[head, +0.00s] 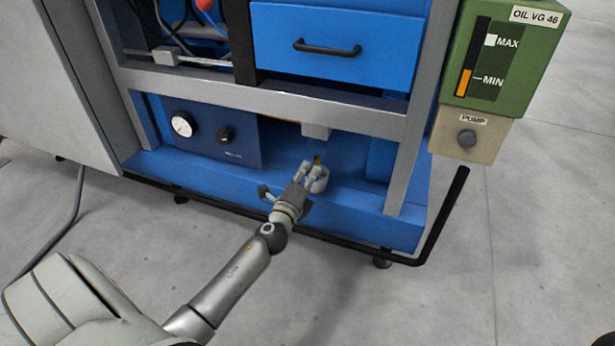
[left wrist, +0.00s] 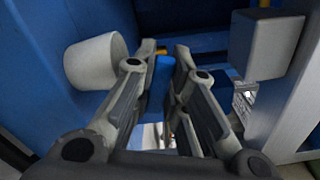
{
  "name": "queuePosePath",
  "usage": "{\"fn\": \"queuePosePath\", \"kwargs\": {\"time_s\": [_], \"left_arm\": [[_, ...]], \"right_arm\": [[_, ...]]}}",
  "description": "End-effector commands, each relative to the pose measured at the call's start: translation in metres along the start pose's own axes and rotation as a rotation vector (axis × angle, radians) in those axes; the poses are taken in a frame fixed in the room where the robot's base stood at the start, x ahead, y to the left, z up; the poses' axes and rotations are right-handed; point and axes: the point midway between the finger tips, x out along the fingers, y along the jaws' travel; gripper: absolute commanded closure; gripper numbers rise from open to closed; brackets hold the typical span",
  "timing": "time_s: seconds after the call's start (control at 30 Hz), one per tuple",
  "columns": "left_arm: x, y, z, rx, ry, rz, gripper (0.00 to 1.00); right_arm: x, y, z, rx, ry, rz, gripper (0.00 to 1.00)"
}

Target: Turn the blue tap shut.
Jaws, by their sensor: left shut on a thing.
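The blue tap (left wrist: 163,72) shows as a small blue piece between the fingertips of my left gripper (left wrist: 163,52) in the left wrist view. The fingers are closed on it from both sides. In the head view my left gripper (head: 311,168) reaches into the low blue bay of the machine, and its fingers hide the tap there. A small brass-coloured piece (head: 317,160) shows just beyond the fingertips. My right gripper is in neither view.
A white cup-like cylinder (left wrist: 92,62) stands close beside the left finger. A grey block (left wrist: 265,45) is close on the right. A grey frame bar (head: 260,100) crosses above the bay, and a black rail (head: 330,246) runs along its front.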

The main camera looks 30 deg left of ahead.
Motion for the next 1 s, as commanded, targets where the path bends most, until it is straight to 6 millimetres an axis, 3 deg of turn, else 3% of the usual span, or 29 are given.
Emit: {"fn": "queuePosePath", "kwargs": {"time_s": [0.4,1.0], "left_arm": [[-0.0001,0.0023,-0.0002,-0.288,-0.001,0.002,1.0],[0.0,0.0028,-0.0003,-0.379,-0.001,0.002,1.0]], "right_arm": [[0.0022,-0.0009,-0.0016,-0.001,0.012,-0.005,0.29],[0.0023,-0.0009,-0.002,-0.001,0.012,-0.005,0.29]]}}
